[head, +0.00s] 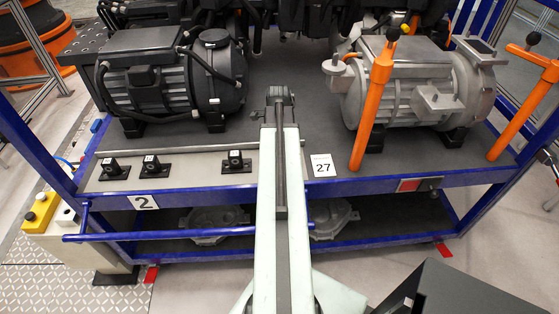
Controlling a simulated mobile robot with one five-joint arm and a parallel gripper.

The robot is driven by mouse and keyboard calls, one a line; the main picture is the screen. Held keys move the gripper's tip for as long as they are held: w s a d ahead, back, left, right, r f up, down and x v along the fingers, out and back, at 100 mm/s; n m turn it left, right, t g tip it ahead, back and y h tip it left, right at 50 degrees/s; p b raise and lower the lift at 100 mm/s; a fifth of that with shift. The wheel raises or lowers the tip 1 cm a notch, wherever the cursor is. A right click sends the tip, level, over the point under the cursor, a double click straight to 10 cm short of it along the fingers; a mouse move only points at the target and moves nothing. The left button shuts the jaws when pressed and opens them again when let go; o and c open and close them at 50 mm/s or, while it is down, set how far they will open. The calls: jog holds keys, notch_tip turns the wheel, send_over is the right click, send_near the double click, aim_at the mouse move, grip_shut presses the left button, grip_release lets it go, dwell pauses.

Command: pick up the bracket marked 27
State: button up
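A white card marked 27 (322,165) lies at the front of the cart's upper deck, just right of my arm. Three small black brackets sit left of my arm along the same front strip: a left one (113,169), a middle one (153,166) and a right one (236,162). Small pale marks show on them, too small to read. No bracket shows right beside the card; my arm hides the strip to its left. My gripper (279,96) is over the deck, beyond the brackets and apart from them. Its fingers are too small to judge open or shut.
A dark motor (170,85) stands at the back left and a grey motor (415,90) at the back right. Orange upright handles (372,110) rise near the card. A metal rod (190,148) lies behind the brackets. A blue rail (180,235) crosses the cart's front.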

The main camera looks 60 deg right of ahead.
grip_shut()
dwell(1.1)
